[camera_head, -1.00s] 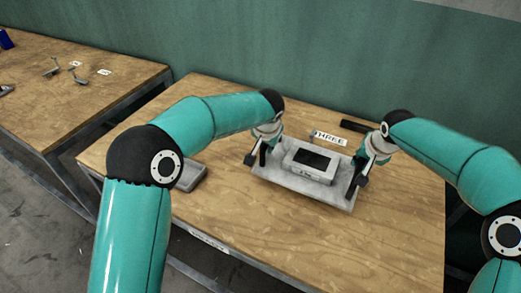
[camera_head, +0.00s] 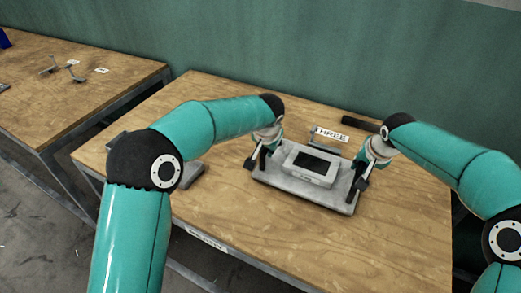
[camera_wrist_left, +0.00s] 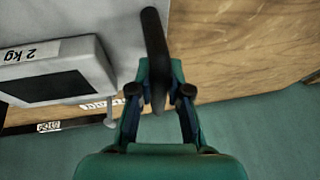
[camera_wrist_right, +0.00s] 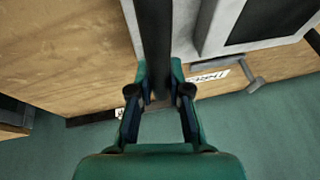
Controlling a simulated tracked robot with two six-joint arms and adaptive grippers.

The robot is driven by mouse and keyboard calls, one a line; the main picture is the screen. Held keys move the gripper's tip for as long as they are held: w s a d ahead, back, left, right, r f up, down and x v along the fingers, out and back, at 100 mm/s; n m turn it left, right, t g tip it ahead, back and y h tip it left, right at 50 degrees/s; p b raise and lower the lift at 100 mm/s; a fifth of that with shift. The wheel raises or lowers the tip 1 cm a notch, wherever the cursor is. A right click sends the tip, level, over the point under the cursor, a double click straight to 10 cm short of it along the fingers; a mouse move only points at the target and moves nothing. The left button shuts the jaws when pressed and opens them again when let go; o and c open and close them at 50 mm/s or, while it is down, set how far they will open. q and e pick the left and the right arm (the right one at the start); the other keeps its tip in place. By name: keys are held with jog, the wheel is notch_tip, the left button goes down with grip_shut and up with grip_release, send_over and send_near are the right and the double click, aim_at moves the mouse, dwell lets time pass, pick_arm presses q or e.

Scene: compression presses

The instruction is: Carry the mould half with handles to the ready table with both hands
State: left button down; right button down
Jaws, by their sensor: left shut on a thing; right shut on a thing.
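The mould half (camera_head: 285,184) is a grey plate with a raised block that has a dark recess and, in the left wrist view, a "2 kg" label. It is over the wooden table, roughly level; I cannot tell whether a gap separates them. My left gripper (camera_head: 263,160) is shut on its left black handle, which shows in the left wrist view (camera_wrist_left: 154,40). My right gripper (camera_head: 363,178) is shut on its right black handle, seen in the right wrist view (camera_wrist_right: 154,35).
The wooden table (camera_head: 390,240) has free room in front and right of the plate. A "THREE" card (camera_head: 331,135) and a dark bar (camera_head: 360,124) lie behind it. A grey block (camera_head: 190,176) is partly hidden by my left arm. A second table (camera_head: 70,105) at left holds small items.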

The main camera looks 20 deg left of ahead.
pick_arm(q)
jog(key=shift+w+f+b, duration=0.1)
jog(key=shift+f+b, duration=0.55)
pick_arm(e)
jog(key=shift+w+f, duration=0.1)
jog(key=shift+f, duration=0.55)
pick_arm(q)
jog(key=c, duration=1.1)
grip_release()
jog(key=shift+s, duration=0.2)
pick_arm(e)
jog(key=c, duration=1.1)
grip_release()
jog(key=shift+s, duration=0.2)
jog(key=shift+s+r, duration=0.1)
jog(key=shift+s, duration=0.05)
pick_arm(q)
jog(key=v, duration=1.1)
jog(key=shift+s+r, duration=0.15)
jog(key=shift+r, duration=0.2)
pick_arm(e)
jog(key=v, duration=1.1)
jog(key=shift+s+r, duration=0.2)
jog(key=shift+r, duration=0.1)
jog(key=shift+f, duration=0.1)
